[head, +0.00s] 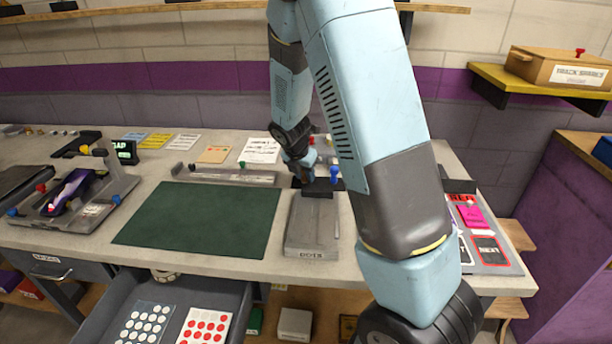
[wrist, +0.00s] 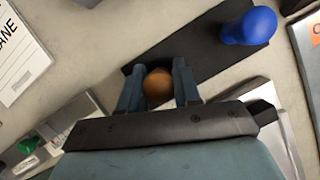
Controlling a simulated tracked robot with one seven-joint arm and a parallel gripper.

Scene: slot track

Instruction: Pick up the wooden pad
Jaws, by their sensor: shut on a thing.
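A round, brown, wooden-looking piece, which I take to be the wooden pad (wrist: 158,87), sits between my gripper's two fingers in the wrist view. My gripper (wrist: 159,75) is shut on it. The piece is over a dark strip, and I cannot tell whether it touches the strip. In the head view my gripper (head: 304,175) is low over the bench at the back of a grey device marked DOTS. The pad itself is hidden there.
A blue knob (wrist: 249,26) stands on the dark strip, close to my gripper; it also shows in the head view (head: 334,174). The grey DOTS device (head: 312,235) lies in front. A clear green mat (head: 203,217) is to its left. An open drawer (head: 190,287) holds dot sheets.

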